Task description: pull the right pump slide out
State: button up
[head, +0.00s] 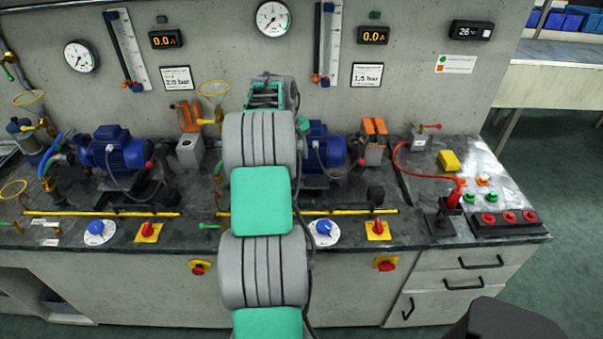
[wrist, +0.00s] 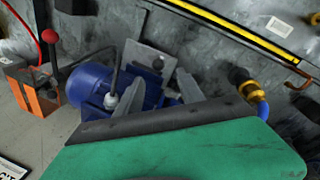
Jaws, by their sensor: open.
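The right pump (head: 327,148) is a blue motor on the bench under the right gauges, its left side hidden behind my arm. In the wrist view its blue housing (wrist: 88,84) lies just beyond my gripper (wrist: 160,80). The two grey fingers are apart, with nothing clearly held between them. They overlap the pump's near end in the picture; I cannot tell whether they touch it. A pale grey plate (wrist: 150,57) stands beside the motor. I cannot make out which part is the slide. In the head view my arm hides the fingers.
A left pump (head: 108,148) stands on the same bench. An orange-topped block (head: 374,140) is right of the right pump. A yellow rail (head: 345,212) runs along the front, with a blue knob (head: 323,228) and red switch (head: 378,227). A red-topped lever (head: 453,200) stands farther right.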

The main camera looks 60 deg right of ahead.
aim_at(302, 174)
jog(key=f, duration=0.2)
jog(key=d+f, duration=0.1)
jog(key=f, duration=0.2)
jog(key=s+f+p, duration=0.1)
jog(key=f, duration=0.1)
jog(key=shift+d+f, duration=0.35)
jog(key=shift+c, duration=0.6)
grip_shut()
dwell(0.4)
